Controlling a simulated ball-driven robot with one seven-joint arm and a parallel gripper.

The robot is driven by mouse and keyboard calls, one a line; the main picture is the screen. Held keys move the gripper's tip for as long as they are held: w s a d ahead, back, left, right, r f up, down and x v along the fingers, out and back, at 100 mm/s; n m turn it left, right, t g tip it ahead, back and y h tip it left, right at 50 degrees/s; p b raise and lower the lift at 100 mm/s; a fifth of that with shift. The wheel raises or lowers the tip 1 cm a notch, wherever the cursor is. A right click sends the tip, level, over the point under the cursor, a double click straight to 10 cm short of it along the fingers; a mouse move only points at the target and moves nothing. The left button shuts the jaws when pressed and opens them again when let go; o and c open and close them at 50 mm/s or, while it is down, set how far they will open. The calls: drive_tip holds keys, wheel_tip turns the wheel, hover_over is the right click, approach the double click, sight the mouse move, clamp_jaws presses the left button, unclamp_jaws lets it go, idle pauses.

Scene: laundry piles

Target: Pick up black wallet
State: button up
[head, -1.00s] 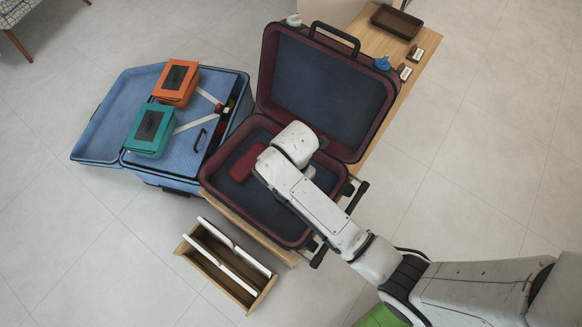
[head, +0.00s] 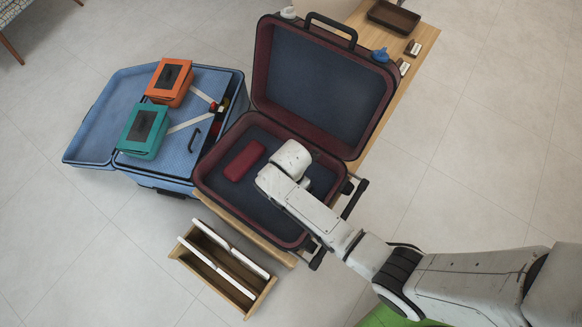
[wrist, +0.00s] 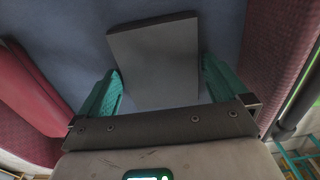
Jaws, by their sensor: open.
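The wallet (wrist: 158,62) shows in the wrist view as a flat, dark grey, squarish piece lying on the blue lining of the open suitcase. My gripper (wrist: 162,88) is open, with a teal finger on each side of the wallet's near part. I cannot tell whether the fingers touch it. In the head view my arm's end hangs over the suitcase base (head: 222,203) and hides the wallet and the fingers.
A dark red case (head: 244,160) lies in the suitcase, left of my gripper. The raised lid (head: 318,75) stands behind. A blue suitcase (head: 92,130) with a teal box (head: 143,131) and an orange box (head: 169,82) is at left. A wooden rack (head: 225,270) stands in front.

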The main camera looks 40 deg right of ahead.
drive_tip(key=shift+f, duration=0.25)
drive_tip(key=shift+c, duration=0.5)
drive_tip(key=c, duration=0.6)
drive_tip(key=shift+r, duration=0.1)
drive_tip(key=shift+c, duration=0.2)
